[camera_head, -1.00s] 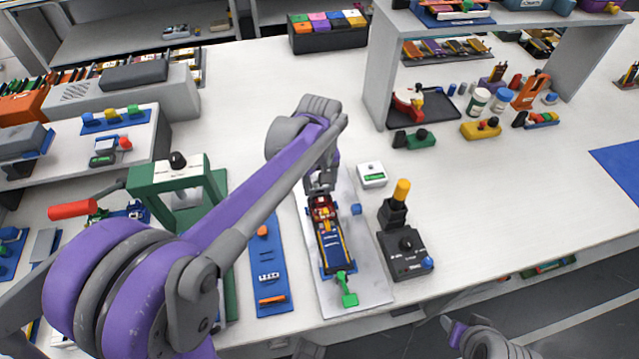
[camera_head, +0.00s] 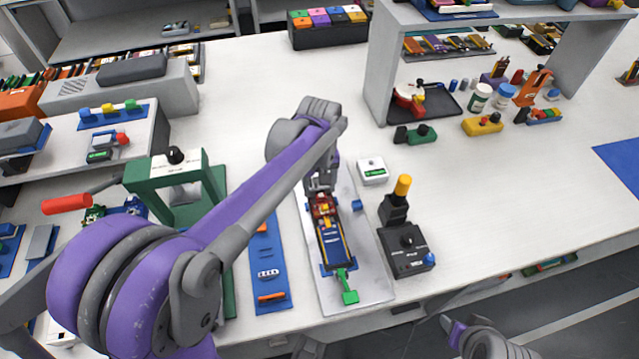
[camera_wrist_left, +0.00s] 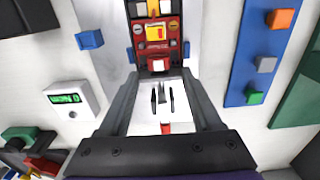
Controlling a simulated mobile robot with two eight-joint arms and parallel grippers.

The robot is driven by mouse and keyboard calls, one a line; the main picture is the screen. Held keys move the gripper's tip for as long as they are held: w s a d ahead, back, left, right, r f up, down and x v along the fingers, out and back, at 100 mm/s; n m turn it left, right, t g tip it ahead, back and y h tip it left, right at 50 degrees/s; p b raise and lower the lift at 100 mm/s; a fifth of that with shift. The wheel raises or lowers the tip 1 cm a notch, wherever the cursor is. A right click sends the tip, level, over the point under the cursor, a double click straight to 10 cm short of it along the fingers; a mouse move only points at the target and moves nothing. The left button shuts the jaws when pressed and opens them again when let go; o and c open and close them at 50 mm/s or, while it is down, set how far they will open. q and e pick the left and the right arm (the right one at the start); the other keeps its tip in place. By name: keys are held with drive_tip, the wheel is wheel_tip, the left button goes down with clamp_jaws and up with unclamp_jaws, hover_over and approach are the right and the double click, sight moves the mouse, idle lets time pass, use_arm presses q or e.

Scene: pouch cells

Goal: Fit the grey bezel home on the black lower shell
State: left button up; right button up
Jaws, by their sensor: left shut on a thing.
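The black lower shell (camera_wrist_left: 137,40) lies lengthwise on a pale board, with red, yellow and white parts inside it. In the head view it is the long assembly (camera_head: 333,240) with a blue and yellow middle. My left gripper (camera_head: 321,188) is low at the shell's far end. My right gripper's jaws are out of view; only part of that arm shows.
A green lever (camera_head: 347,290) sits at the shell's near end. A black control box (camera_head: 407,252) with a yellow-topped stick stands to the right, a white display box (camera_head: 372,170) near the gripper. A blue strip (camera_head: 268,285) and green press (camera_head: 170,185) lie left.

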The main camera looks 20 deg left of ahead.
sight(319, 189)
use_arm(q)
drive_tip(key=shift+f, duration=0.15)
drive_tip(key=o, duration=1.4)
drive_tip(key=shift+c, duration=0.2)
wheel_tip(319, 189, up, 11)
drive_tip(key=p, duration=0.1)
drive_tip(key=shift+f, duration=0.1)
